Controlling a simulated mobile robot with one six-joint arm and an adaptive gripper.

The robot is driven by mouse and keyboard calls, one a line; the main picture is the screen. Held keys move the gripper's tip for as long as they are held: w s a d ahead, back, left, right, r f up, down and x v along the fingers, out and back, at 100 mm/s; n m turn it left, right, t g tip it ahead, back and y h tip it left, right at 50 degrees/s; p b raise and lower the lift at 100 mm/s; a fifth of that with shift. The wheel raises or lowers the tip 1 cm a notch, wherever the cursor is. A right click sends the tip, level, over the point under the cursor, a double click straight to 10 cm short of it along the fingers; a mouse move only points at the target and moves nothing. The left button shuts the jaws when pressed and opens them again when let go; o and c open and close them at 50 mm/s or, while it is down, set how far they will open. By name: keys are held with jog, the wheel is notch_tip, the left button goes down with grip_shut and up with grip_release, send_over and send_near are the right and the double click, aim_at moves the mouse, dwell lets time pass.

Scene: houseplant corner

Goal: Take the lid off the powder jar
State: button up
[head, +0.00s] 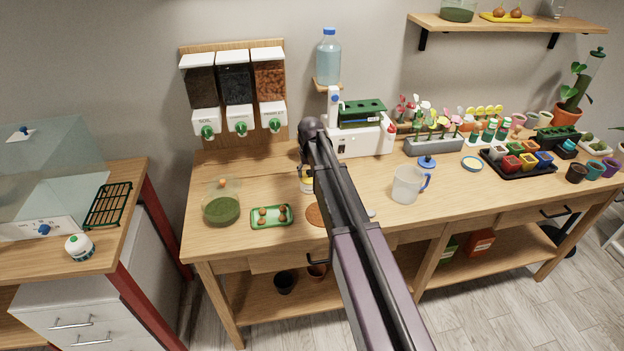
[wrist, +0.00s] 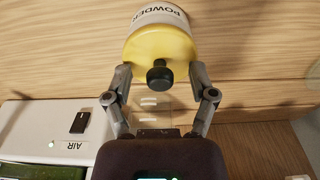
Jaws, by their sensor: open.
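The powder jar (wrist: 160,12) is white with the word POWDER on its side. Its yellow lid (wrist: 150,42) is on the jar and has a dark round knob (wrist: 158,75). My gripper (wrist: 160,74) is open in the wrist view, with one finger on either side of the knob, near the lid's edges. I cannot tell whether the fingers touch the lid.
A white machine (head: 362,140) stands behind the jar. A green tray (head: 271,217) with brown bulbs and a bowl of green matter (head: 221,208) are to the left. A clear jug (head: 407,185) is to the right. The bench front right of the jug is clear.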

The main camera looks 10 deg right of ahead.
dwell(0.3)
jog(key=c, duration=1)
jog(key=shift+r, duration=0.15)
notch_tip(320, 180, up, 3)
jog(key=p, duration=0.3)
jog(key=shift+s+r+p, duration=0.1)
jog(key=shift+r+p, duration=0.3)
jog(key=shift+p, duration=0.15)
jog(key=s+r, duration=0.1)
jog(key=s, duration=1.4)
jog(key=shift+s+a+p, duration=0.4)
jog(key=shift+a+p, duration=0.05)
